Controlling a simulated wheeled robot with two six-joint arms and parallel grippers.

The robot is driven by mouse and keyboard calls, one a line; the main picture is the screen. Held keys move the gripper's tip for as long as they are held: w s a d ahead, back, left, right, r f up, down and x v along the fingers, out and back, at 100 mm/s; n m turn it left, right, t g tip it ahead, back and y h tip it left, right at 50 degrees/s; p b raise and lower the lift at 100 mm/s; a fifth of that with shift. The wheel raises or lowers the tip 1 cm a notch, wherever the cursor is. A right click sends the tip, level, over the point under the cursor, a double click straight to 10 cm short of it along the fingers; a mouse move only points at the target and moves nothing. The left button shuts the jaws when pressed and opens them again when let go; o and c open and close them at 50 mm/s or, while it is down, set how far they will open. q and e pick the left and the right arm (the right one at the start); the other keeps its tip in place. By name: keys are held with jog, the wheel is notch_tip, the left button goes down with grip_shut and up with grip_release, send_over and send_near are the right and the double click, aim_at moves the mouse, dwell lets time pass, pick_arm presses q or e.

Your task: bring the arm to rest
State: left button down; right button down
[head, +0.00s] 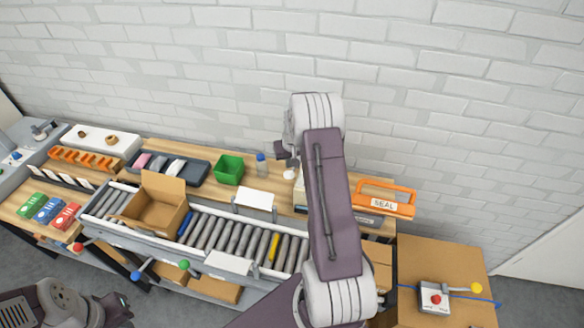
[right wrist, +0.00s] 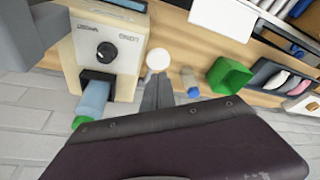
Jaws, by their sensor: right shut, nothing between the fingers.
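My right arm (head: 330,205) rises from the bottom of the head view and bends over the bench toward the wall. Its gripper (head: 293,163) is partly hidden behind the forearm in the head view. In the right wrist view the grey fingers (right wrist: 158,88) are together, with nothing between them. They point toward a round white thing (right wrist: 158,60), apart from it as far as I can tell. My left arm (head: 50,304) lies low at the bottom left of the head view, clear of the bench. Its dark end (head: 117,309) is seen too poorly to judge the fingers.
A white machine with a black knob (right wrist: 105,50) stands close beside the right fingers. A green bin (head: 229,169) and a capped bottle (head: 261,165) are nearby. A roller conveyor (head: 222,236) holds an open carton (head: 155,206). An orange SEAL frame (head: 384,204) is right of the forearm.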

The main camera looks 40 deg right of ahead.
notch_tip(320, 180, up, 4)
jog(key=shift+f+p, duration=0.2)
jog(key=shift+p, duration=0.7)
jog(key=shift+f, duration=0.1)
jog(key=shift+f, duration=0.1)
